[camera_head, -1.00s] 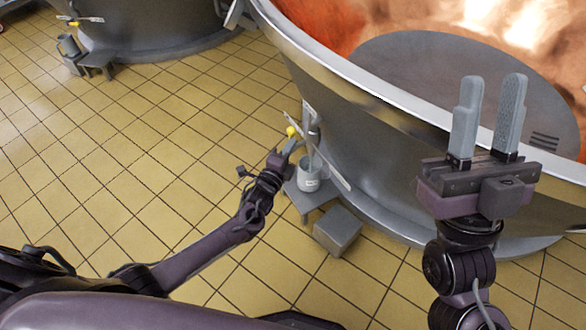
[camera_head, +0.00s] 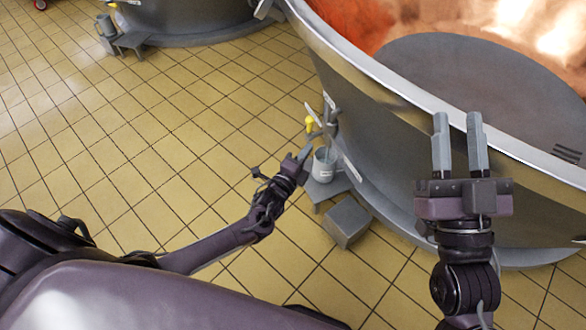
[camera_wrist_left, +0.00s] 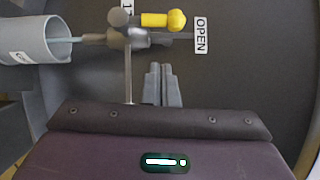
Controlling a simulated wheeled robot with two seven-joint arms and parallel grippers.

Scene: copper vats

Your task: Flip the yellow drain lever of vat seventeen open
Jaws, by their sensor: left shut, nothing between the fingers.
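The yellow drain lever (camera_head: 310,124) is on the side of the copper vat (camera_head: 390,150), above a grey jug. My left gripper (camera_head: 305,151) is shut and empty just below the lever. In the left wrist view its fingertips (camera_wrist_left: 161,68) are together, with a visible gap to the lever. My right gripper (camera_head: 457,116) is open and empty before the vat's rim.
The grey jug (camera_head: 324,166) stands on a small stand under the valve, close to my left gripper; it also shows in the wrist view (camera_wrist_left: 38,40). A grey block (camera_head: 347,222) is on the floor. Another vat (camera_head: 190,18) stands at the back left. The tiled floor (camera_head: 150,130) between is clear.

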